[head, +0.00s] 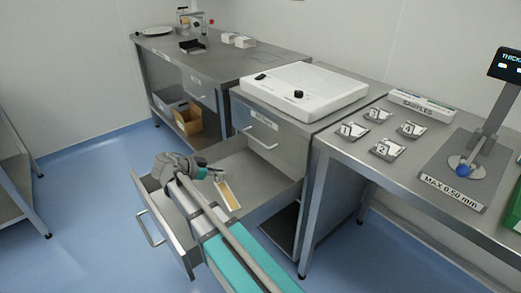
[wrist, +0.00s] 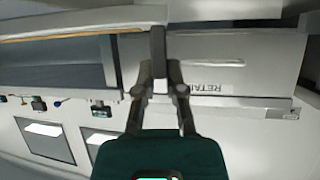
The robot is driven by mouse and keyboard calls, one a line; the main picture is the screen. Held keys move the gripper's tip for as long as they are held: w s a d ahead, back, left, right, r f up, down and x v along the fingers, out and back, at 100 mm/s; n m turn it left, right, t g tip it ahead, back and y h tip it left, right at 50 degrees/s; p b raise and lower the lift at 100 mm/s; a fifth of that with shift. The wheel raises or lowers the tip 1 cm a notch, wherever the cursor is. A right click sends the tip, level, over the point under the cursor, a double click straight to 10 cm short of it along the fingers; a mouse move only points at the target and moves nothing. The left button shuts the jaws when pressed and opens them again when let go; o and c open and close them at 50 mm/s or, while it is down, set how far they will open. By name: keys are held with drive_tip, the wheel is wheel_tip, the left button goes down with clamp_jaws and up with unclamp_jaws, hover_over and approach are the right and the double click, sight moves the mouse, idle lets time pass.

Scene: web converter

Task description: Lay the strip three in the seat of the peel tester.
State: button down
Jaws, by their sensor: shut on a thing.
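My gripper (head: 212,171) is over the open drawer (head: 181,236) in the head view. In the wrist view, my gripper (wrist: 158,78) is shut on a narrow dark grey piece (wrist: 157,45) that sticks out past the fingertips. No number shows on this piece, so I cannot tell if it is strip three. The peel tester is not clearly marked; a small dark device (head: 192,46) stands on the far left bench.
A white flat device (head: 302,92) with black knobs stands on the middle cabinet. The right bench holds several numbered cards (head: 387,149), a samples box (head: 421,104) and a thickness gauge (head: 476,150). Above the open drawer is a shut drawer (head: 283,139) with a handle.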

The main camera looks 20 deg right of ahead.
wheel_tip(320, 180, up, 42)
drive_tip(key=p, duration=4.2)
drive_tip(key=shift+s, duration=0.1)
